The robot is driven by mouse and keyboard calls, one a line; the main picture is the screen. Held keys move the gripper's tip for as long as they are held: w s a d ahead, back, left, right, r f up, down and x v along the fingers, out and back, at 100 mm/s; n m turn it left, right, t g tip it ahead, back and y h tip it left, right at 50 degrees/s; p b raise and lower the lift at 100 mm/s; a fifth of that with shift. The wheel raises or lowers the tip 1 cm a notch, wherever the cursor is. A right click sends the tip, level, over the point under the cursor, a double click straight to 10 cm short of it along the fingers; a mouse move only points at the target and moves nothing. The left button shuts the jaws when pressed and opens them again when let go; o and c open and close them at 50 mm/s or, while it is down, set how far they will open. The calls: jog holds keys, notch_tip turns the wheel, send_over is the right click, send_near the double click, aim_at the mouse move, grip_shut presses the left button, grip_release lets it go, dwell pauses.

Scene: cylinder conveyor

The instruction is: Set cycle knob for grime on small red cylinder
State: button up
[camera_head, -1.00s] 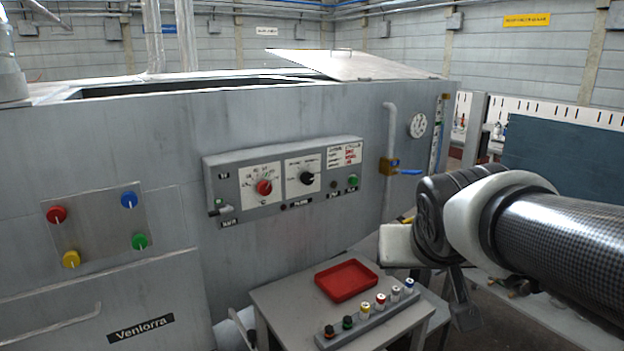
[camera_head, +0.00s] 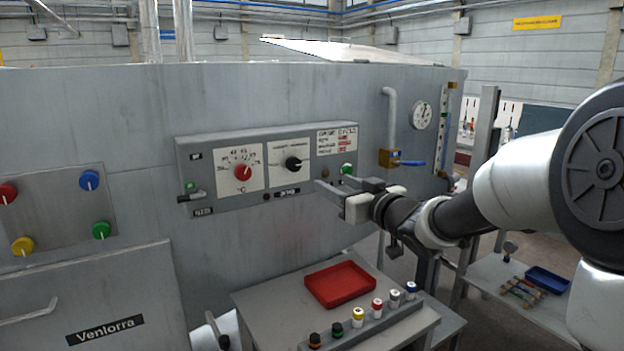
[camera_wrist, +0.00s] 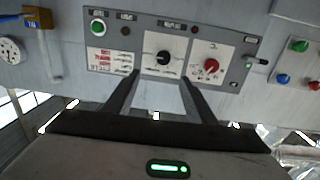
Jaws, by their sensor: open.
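The grey control panel (camera_head: 220,160) is on the machine's front wall. Its black cycle knob (camera_head: 292,163) sits on a white dial plate, right of a red knob (camera_head: 243,173) on a °C dial. A white chart with red print (camera_head: 337,141) is to its right. My gripper (camera_head: 338,181) is open and empty, in front of the panel, right of and below the black knob. In the wrist view, turned upside down, the black knob (camera_wrist: 163,58) shows between and beyond the fingers, apart from them. The knob's exact setting is too small to read.
Below, a table holds a red tray (camera_head: 340,299) and a rack of small cylinders, one with a red top (camera_head: 376,304). A green button (camera_head: 347,169) is beside my gripper. A pipe valve with a blue handle (camera_head: 410,163) is to the right.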

aim_at(295, 164)
jog(key=shift+y, duration=0.3)
jog(key=x, duration=1.7)
jog(key=shift+w+a, duration=0.15)
jog(key=shift+a, duration=0.3)
jog(key=c, duration=1)
jog(key=shift+c, duration=0.2)
